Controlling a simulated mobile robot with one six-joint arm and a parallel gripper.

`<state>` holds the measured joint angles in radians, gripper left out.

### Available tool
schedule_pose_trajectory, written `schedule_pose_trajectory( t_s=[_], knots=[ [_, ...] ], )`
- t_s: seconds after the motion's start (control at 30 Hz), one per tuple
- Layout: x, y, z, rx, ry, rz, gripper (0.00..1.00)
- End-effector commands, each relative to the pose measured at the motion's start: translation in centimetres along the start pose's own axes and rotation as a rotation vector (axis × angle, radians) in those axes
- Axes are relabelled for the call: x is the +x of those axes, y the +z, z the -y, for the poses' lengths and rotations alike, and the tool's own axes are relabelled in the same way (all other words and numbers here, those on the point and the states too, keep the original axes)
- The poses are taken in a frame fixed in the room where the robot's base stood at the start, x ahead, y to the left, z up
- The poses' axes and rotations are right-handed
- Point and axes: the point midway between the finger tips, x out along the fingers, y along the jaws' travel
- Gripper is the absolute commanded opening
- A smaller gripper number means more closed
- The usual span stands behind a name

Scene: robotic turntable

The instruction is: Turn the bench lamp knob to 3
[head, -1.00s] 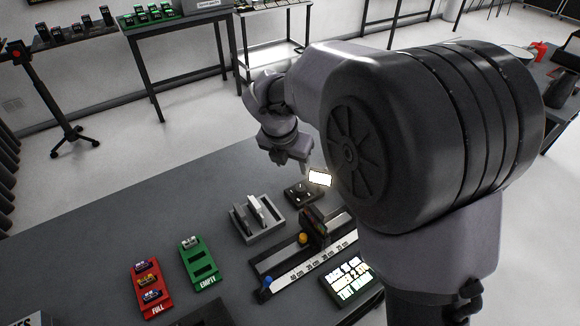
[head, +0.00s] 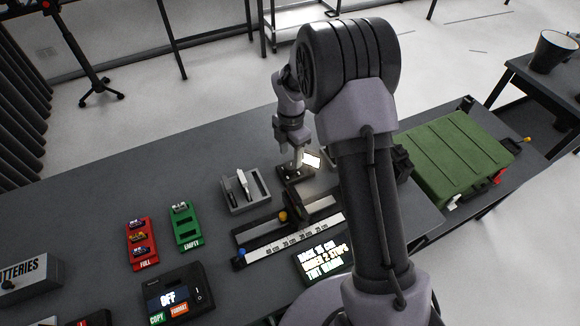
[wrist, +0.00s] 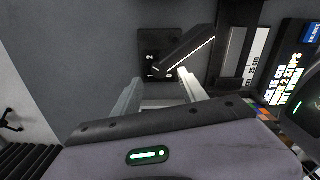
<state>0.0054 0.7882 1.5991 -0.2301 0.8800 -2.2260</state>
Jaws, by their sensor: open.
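The bench lamp has a small black base (head: 289,174) and a bright white panel (head: 312,160) on the bench. In the wrist view its black base (wrist: 148,58) shows small white marks, with 1 and 2 legible. A dark bar with a bright edge (wrist: 190,50), probably the lamp head, crosses over the base. I cannot clearly make out the knob or its setting. My gripper (head: 297,164) points down over the lamp base. In the wrist view the fingers of my gripper (wrist: 160,91) are apart, near the base's lower edge, with nothing visibly held.
A grey slotted holder (head: 236,207) stands left of the lamp. A rail with a scale (head: 290,238) and a lit text sign (head: 303,268) lie nearer. Red (head: 131,246) and green (head: 178,236) trays sit further left. A green case (head: 440,155) is at right.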

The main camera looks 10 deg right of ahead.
Motion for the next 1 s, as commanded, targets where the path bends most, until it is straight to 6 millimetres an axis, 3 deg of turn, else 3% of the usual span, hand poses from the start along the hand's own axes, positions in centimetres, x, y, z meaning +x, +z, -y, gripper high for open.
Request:
schedule_pose_trajectory(
  t_s=[0.03,0.2,0.57,0.8,1.0],
  knots=[
    [1.6,0.0,0.0,-0.001,-0.002,0.0,0.5],
    [4.3,0.0,0.0,-0.002,0.0,0.0,0.5],
    [4.9,0.0,0.0,-0.002,0.001,0.001,0.5],
    [4.9,0.0,0.0,-0.002,0.001,0.001,0.03],
    [4.9,0.0,0.0,0.002,0.001,0.001,0.0]
  ],
)
